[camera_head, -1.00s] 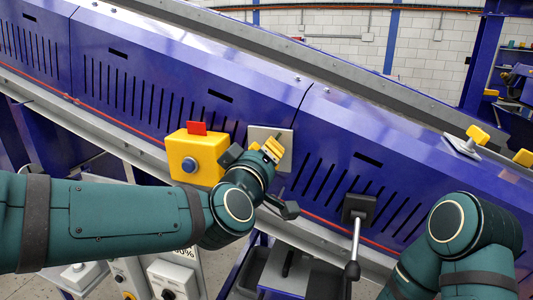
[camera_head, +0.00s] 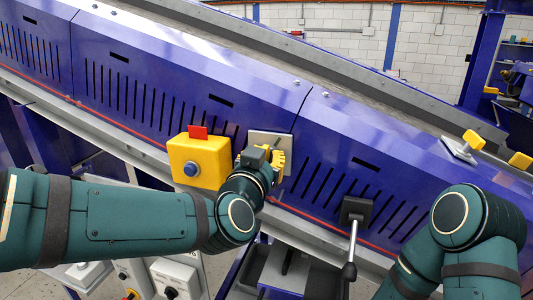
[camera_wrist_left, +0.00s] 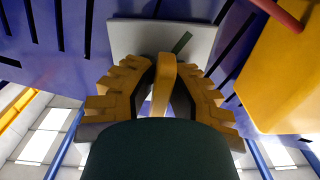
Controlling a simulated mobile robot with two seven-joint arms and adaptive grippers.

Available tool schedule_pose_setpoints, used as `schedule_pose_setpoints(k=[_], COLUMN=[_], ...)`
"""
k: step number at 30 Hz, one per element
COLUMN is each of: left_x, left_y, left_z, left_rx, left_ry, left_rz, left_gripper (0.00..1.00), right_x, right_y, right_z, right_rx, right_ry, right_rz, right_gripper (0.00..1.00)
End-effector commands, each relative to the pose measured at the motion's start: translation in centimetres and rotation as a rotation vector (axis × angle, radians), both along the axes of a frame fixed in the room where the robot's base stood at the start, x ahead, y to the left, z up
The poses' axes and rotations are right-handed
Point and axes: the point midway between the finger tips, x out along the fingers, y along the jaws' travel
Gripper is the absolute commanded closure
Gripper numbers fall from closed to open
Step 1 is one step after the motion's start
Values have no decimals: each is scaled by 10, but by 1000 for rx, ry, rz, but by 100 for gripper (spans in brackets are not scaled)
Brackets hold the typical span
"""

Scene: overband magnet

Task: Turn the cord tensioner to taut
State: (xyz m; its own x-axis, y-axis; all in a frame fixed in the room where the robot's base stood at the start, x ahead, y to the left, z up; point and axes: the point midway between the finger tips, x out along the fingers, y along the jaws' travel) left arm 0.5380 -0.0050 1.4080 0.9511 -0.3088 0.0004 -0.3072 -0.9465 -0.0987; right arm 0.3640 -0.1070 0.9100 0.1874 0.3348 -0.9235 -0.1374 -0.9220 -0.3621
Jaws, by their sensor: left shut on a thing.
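The cord tensioner is a yellow handle (camera_wrist_left: 163,85) on a square grey plate (camera_head: 284,139) fixed to the blue conveyor side. The plate also shows in the left wrist view (camera_wrist_left: 135,38), with a dark green mark on it right of the handle. My left gripper (camera_head: 276,160) is at the plate, its yellow ribbed fingers on both sides of the handle and shut on it. In the head view the gripper hides the handle. In the left wrist view the handle stands nearly upright. My right arm is at the lower right; its gripper is out of view.
A yellow box (camera_head: 200,160) with a blue button and red tab is close left of my left gripper. A lever with a black knob (camera_head: 350,271) hangs from a black mount on the right. Another yellow handle (camera_head: 475,139) is at the far right.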

Motion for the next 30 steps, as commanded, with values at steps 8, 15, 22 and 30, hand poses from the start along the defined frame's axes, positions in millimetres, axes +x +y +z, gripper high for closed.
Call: schedule_pose_setpoints(k=[8, 15, 22, 30], left_x=[0, 0, 0, 0], left_y=[0, 0, 0, 0], left_z=[2, 1, 0, 0], left_rx=[217, 343, 405, 420], left_ry=[-71, -111, -132, -136], left_rz=[-1, 0, -1, -1], left_gripper=[100, 100, 100, 100], right_x=[0, 1, 1, 1], right_y=[0, 0, 0, 0], right_z=[10, 14, 16, 16], right_rx=[1, 1, 1, 1], right_ry=[0, 0, 1, 1], right_rz=[2, 3, 4, 4], right_gripper=[53, 53, 53, 53])
